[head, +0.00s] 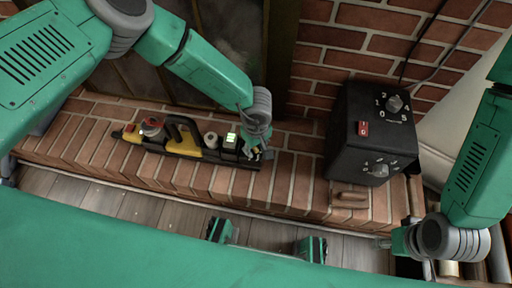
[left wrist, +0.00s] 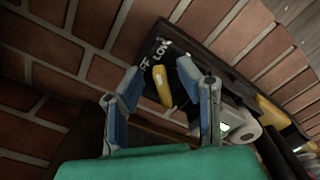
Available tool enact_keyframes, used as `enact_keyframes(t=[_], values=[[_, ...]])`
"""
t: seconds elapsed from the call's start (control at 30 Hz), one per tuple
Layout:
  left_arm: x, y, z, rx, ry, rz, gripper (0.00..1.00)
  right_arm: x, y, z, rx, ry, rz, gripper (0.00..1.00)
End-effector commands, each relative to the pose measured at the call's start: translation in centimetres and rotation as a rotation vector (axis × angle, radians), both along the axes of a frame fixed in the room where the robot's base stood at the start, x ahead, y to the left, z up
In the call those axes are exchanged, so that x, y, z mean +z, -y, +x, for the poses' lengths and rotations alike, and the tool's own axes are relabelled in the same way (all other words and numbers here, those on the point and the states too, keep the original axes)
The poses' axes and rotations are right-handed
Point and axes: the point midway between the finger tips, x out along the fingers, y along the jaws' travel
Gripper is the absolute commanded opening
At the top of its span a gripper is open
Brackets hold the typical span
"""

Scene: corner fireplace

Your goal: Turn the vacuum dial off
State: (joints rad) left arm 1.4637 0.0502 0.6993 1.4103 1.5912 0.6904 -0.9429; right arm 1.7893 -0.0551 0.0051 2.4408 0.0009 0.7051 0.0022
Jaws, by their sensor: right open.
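The vacuum dial is a yellow lever-shaped knob (left wrist: 160,85) on a black panel (left wrist: 153,48) in the left wrist view. White lettering beside it reads in part "OFF" and "LOW". My left gripper (left wrist: 160,72) is open, with one blue finger on each side of the yellow knob and a gap visible. In the head view my left gripper (head: 258,152) is at the right end of the long black-and-yellow unit (head: 184,137) on the brick hearth, and it hides the dial. My right gripper (head: 386,243) is open, low at the right, away from the unit.
A black box (head: 350,118) with numbered dials (head: 394,104) and a red switch (head: 363,128) stands on the hearth (head: 290,185) at the right. White rolls (head: 211,140) sit on the unit. A brick wall (head: 360,40) rises behind. Bare hearth lies between unit and box.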

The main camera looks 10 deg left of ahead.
Motion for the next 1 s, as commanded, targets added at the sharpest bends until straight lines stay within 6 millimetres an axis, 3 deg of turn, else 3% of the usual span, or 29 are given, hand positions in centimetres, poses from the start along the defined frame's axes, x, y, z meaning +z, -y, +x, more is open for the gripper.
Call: enact_keyframes(t=[0.03, 0.07, 0.13, 0.57, 1.0], values=[[0.0, 0.0, 0.0, 0.000, 0.000, 0.000, 0.31, 0.0, 0.0, 0.0, -0.001, 0.000, 0.000, 0.41], [0.0, 0.0, 0.0, 0.000, 0.000, 0.000, 0.24, 0.0, 0.0, 0.0, -0.001, 0.000, 0.000, 0.41], [0.0, 0.0, 0.0, 0.000, 0.000, -0.001, 0.00, 0.0, 0.0, 0.0, -0.001, 0.000, 0.000, 0.41], [0.0, -0.1, 0.1, 0.039, -0.001, -0.001, 0.00, 0.2, 0.0, 0.0, -0.001, 0.000, 0.000, 0.41], [0.0, 0.3, 0.5, 0.347, -0.002, -0.001, 0.00, 1.2, 0.0, 0.0, -0.001, 0.000, 0.000, 0.41]])
